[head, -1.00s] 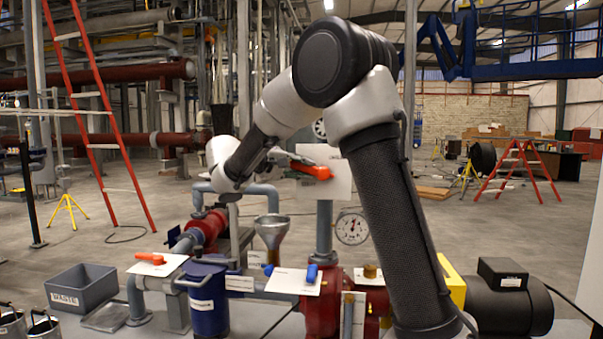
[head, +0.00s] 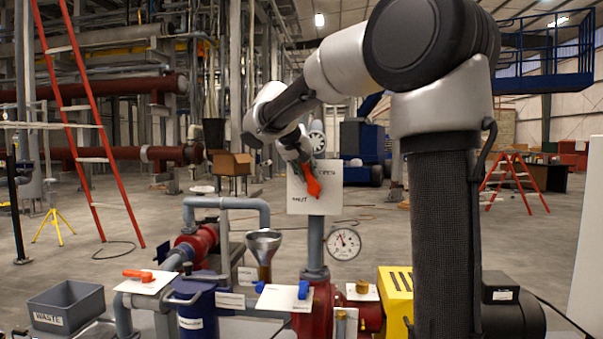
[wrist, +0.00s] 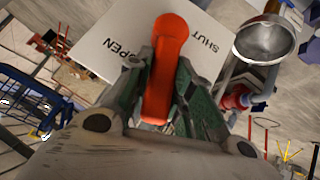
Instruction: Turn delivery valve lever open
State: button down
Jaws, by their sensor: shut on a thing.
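The delivery valve lever is an orange-red handle (head: 312,184) on a white plate (head: 328,204) on top of a grey vertical pipe. In the head view it stands steeply tilted. My gripper (head: 305,162) reaches it from the upper left and is shut on it. In the wrist view the lever (wrist: 168,48) lies between the two fingers of my gripper (wrist: 161,78). The plate (wrist: 118,45) there reads OPEN to the left of the lever and SHUT to its right.
A pressure gauge (head: 344,243) sits just right of the pipe. A metal funnel (head: 264,245), a blue lever (head: 303,289) and another orange lever (head: 138,274) stand lower. A grey waste bin (head: 66,308) is at the lower left.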

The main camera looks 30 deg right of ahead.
jog(key=shift+s+d+r+m+t+y, duration=0.1)
jog(key=shift+s+d+m+t+y, duration=0.3)
jog(key=shift+y, duration=0.25)
jog(key=shift+s+d+m+t+y, duration=0.2)
jog(key=shift+d+m+t+y, duration=0.1)
jog(key=shift+d+m+y, duration=0.25)
jog(key=c, duration=1.2)
grip_release()
jog(key=shift+c, duration=0.2)
jog(key=v, duration=1.2)
jog(key=shift+s, duration=0.15)
